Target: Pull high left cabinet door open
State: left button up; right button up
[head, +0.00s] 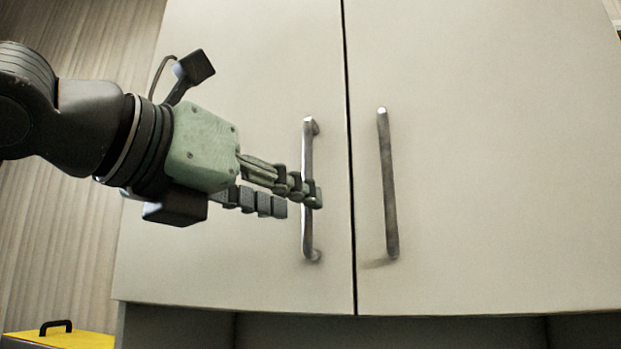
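The high left cabinet door (230,70) is a pale, flat panel and looks shut, level with the door beside it. Its upright metal bar handle (308,232) is near its right edge. My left gripper (303,197), with a pale green body, comes in from the left at the handle's mid-height. One finger crosses in front of the bar. A dark finger lower down ends just left of the bar in the picture. I cannot tell whether the fingers grip the bar or are only around it. My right gripper is not in view.
The right cabinet door (480,150) is shut, with its own bar handle (388,185) close to the dark seam. A dark recess (400,332) lies under the doors. A yellow box (60,340) with a black handle is at the lower left, before a wood-grained wall.

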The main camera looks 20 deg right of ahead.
aim_at(305, 178)
pick_arm(q)
notch_tip(305, 178, up, 4)
jog(key=a+t+y, duration=0.1)
jog(key=t, duration=0.2)
jog(key=p+x, duration=0.2)
jog(key=x, duration=0.5)
jog(key=shift+s+d+f, duration=0.1)
jog(key=shift+f, duration=0.1)
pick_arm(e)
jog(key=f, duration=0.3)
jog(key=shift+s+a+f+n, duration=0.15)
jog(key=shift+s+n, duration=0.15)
pick_arm(q)
grip_shut()
